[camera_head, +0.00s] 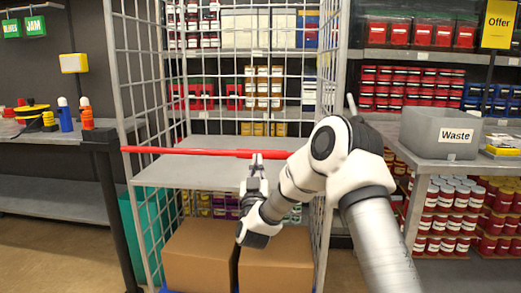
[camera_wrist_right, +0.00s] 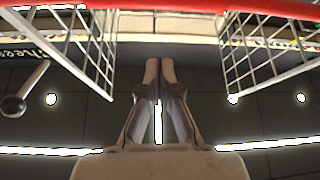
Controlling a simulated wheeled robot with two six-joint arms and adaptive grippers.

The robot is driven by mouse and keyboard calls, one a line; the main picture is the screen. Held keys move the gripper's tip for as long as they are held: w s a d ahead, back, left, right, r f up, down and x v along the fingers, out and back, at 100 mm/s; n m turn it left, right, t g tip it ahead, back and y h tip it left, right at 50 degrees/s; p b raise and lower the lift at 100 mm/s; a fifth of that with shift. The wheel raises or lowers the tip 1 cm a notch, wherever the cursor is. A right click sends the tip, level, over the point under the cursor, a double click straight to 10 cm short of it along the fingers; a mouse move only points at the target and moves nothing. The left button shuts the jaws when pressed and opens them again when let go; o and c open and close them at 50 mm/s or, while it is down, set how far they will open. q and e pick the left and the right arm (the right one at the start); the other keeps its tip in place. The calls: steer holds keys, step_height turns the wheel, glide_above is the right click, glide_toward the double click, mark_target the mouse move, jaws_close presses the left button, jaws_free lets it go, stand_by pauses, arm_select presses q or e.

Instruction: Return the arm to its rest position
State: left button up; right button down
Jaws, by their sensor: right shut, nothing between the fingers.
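My right arm reaches in from the lower right in the head view. Its gripper (camera_head: 257,158) points up, with the tips at the red horizontal bar in front of the wire-sided shelf. I cannot tell from the head view whether the tips touch the bar. In the right wrist view the two fingers (camera_wrist_right: 160,66) are together with nothing between them. The red bar (camera_head: 190,151) also crosses the top edge of the right wrist view (camera_wrist_right: 160,4). My left gripper is not in view.
The wire cage walls (camera_head: 145,100) stand on both sides of the shelf. Cardboard boxes (camera_head: 200,255) sit below it. A grey Waste bin (camera_head: 440,132) stands on the right counter. Spray bottles (camera_head: 65,115) stand at left. The floor at the lower left is clear.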

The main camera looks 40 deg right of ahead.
steer(key=a+f+n+t+y, duration=0.1)
steer(key=a+f+n+y, duration=0.35)
steer(key=f, duration=0.55)
steer(key=a+f+n+y, duration=0.35)
steer(key=a+f, duration=0.25)
steer(key=f, duration=0.4)
steer(key=s+a+f+n+g+y, duration=0.1)
steer(key=s+a+f+g+y, duration=0.4)
steer(key=f, duration=0.6)
steer(key=s+a+f+n+g+y, duration=0.1)
steer(key=s+a+f+g+y, duration=0.1)
steer(key=s+a+f, duration=0.7)
steer(key=s+a+f+m+g+y, duration=0.1)
steer(key=s+f+g, duration=0.25)
steer(key=s, duration=0.45)
steer(key=s+a+f+m+g, duration=0.1)
steer(key=s+f+g, duration=0.25)
steer(key=s, duration=0.45)
steer(key=s+a+f+m+g+y, duration=0.1)
steer(key=s+a+f+g, duration=0.2)
steer(key=s, duration=0.5)
step_height(320, 180, up, 21)
steer(key=d+g+p, duration=0.1)
steer(key=p, duration=2)
steer(key=shift+w+d+p, duration=0.2)
steer(key=shift+w+p, duration=0.1)
steer(key=shift+w, duration=0.15)
